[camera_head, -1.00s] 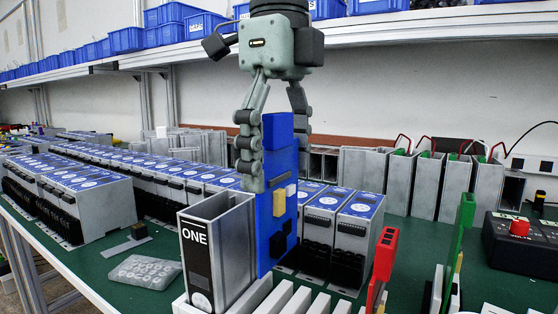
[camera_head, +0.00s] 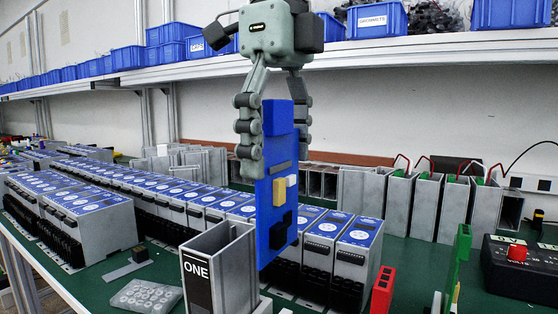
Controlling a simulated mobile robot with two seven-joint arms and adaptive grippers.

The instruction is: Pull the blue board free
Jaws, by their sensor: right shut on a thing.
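The blue board (camera_head: 277,225) hangs upright in my right gripper (camera_head: 275,130), whose fingers are closed on its upper part from both sides. The board carries a yellow block, a white piece and black parts on its face. Its lower end shows just right of the open-topped grey housing labelled ONE (camera_head: 197,284), and in the picture it overlaps the row of modules behind. I cannot tell exactly how high it is above the bench. My left gripper does not show.
Rows of grey and black modules with blue tops (camera_head: 354,250) stand behind the board. A red part (camera_head: 383,290), a green board (camera_head: 462,250) and a black box with a red knob (camera_head: 517,256) are at right. Blue bins (camera_head: 376,20) sit on the shelf above.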

